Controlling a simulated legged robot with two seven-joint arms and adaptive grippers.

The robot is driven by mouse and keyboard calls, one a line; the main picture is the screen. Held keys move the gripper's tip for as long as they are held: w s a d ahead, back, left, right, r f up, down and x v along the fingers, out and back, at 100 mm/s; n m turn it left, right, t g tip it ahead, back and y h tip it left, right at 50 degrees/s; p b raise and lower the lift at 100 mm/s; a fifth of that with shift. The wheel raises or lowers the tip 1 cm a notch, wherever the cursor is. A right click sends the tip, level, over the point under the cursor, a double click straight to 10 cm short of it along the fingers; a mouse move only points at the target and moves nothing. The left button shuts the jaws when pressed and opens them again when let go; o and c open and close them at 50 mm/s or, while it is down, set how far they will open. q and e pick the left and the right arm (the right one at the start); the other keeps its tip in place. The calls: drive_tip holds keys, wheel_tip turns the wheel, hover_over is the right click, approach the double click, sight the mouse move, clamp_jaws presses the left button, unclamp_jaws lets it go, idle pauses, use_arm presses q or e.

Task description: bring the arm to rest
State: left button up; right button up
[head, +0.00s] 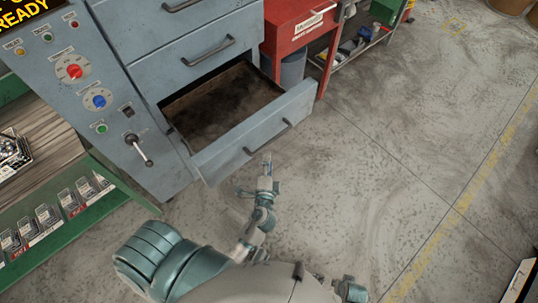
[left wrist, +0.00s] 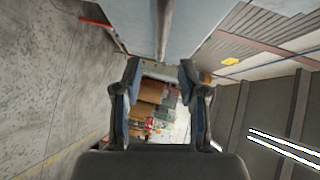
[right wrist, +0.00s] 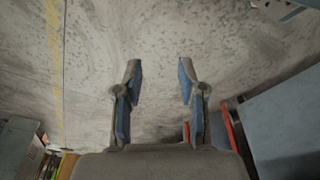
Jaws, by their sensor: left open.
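My left gripper (head: 267,168) hangs just in front of the open drawer (head: 262,140) of the grey-blue machine (head: 75,50), near the drawer's handle. I cannot tell if it touches the drawer. In the left wrist view the left gripper (left wrist: 160,68) has its two fingers apart with nothing between them. The right gripper (right wrist: 158,65) shows in the right wrist view, fingers spread and empty over bare floor. In the head view I cannot make out the right gripper's fingers.
The drawer is pulled out and its dark inside looks empty. A green rack (head: 55,225) with small clear boxes lies at the left. The floor (head: 400,150) at the right is clear.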

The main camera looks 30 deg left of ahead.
use_arm(q)
drive_tip(key=shift+d, duration=0.3)
use_arm(e)
drive_tip(key=shift+d, duration=0.2)
use_arm(q)
drive_tip(key=shift+a, duration=0.1)
drive_tip(key=s+f+n+g+h+p, duration=0.1)
drive_tip(key=s+f+n+g+h, duration=0.25)
drive_tip(key=f, duration=0.75)
drive_tip(key=s+f+n+g+p, duration=0.15)
drive_tip(key=s+f+g, duration=0.25)
drive_tip(key=s+f, duration=0.55)
drive_tip(key=s+f+n+g+h+p, duration=0.1)
drive_tip(key=s+f+n+g+h, duration=0.2)
drive_tip(key=s+f, duration=1)
drive_tip(key=n+g, duration=0.1)
drive_tip(key=g, duration=0.2)
drive_tip(key=shift+s+a+f+n, duration=0.3)
drive_tip(key=shift+n, duration=0.1)
use_arm(e)
drive_tip(key=s+f, duration=0.4)
drive_tip(key=f, duration=0.5)
drive_tip(key=shift+d+g, duration=0.2)
drive_tip(key=shift+g, duration=0.1)
drive_tip(key=shift+s, duration=0.1)
